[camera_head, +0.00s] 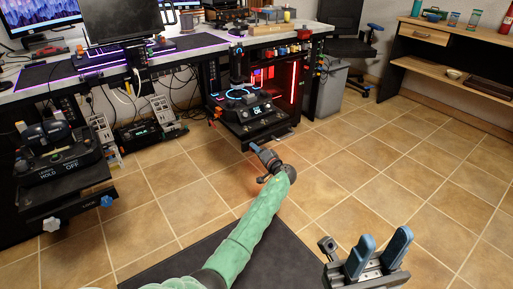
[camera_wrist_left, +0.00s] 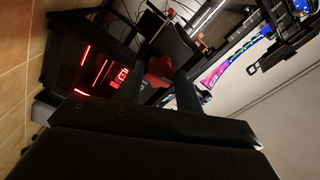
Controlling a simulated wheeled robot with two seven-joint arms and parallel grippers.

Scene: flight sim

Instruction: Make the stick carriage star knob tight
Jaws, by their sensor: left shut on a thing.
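The stick carriage (camera_head: 262,131) stands under the desk, with the black flight stick (camera_head: 238,68) and a lit blue ring on it. My left gripper (camera_head: 256,148) is at the carriage's front edge, at the end of my green arm. In the left wrist view, its two dark fingers (camera_wrist_left: 158,84) stand either side of a red piece, which looks like the star knob (camera_wrist_left: 158,70). The head view hides the knob behind the gripper. I cannot tell how tight the knob is. My right gripper (camera_head: 379,250) is empty, its blue fingers apart, low at the right.
A throttle carriage (camera_head: 65,195) with a white knob (camera_head: 51,224) and a blue knob (camera_head: 106,201) is at the left. A red-lit computer case (camera_head: 288,80) stands behind the stick. A grey bin (camera_head: 331,88) and a chair are further back. The tiled floor (camera_head: 400,160) at the right is clear.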

